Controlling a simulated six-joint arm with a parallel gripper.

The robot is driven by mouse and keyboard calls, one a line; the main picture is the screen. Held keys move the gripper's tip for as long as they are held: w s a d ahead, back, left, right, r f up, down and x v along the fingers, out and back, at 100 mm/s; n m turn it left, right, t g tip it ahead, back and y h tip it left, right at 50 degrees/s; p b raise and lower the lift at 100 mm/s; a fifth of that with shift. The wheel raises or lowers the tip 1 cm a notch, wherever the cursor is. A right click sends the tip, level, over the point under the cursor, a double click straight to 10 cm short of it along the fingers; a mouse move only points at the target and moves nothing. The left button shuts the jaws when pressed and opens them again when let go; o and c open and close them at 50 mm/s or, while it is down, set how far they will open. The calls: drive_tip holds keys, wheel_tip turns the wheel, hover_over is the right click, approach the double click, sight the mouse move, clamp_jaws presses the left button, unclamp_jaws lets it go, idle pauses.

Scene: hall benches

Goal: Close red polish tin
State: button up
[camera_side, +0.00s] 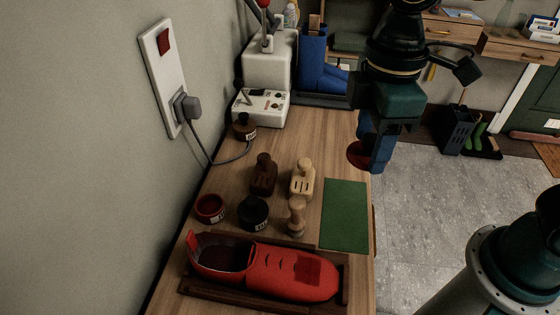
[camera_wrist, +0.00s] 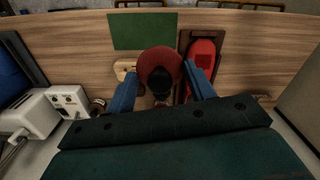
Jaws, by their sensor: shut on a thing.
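The red polish tin (camera_side: 210,208) stands open on the bench at the left, near the wall, with its dark red inside showing. My gripper (camera_side: 373,158) is high at the right edge of the bench, well away from the tin. Its blue fingers are shut on a round red lid (camera_side: 357,154), held in the air. In the wrist view the lid (camera_wrist: 160,64) sits between the fingers, with a dark knob-like part on it. I cannot make out the open tin in the wrist view.
A black tin (camera_side: 253,213) stands right of the red tin. Brushes (camera_side: 263,176) and a light wooden tool (camera_side: 297,216) stand nearby. A red shoe (camera_side: 290,271) lies in a wooden tray at the front. A green mat (camera_side: 345,215) lies at the right; a cable runs along the wall.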

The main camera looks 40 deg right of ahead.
drive_tip(key=shift+w, duration=0.1)
drive_tip(key=w+a+f+m, duration=0.3)
drive_tip(key=w+a+f, duration=0.2)
drive_tip(key=w+a, duration=0.4)
drive_tip(key=w+a+f+m, duration=0.3)
drive_tip(key=w+a+f, duration=0.2)
drive_tip(key=w+a, duration=0.4)
drive_tip(key=shift+w+a, duration=0.3)
drive_tip(key=shift+a, duration=0.45)
drive_tip(key=shift+f, duration=0.1)
drive_tip(key=shift+f, duration=3)
drive_tip(key=shift+f, duration=0.2)
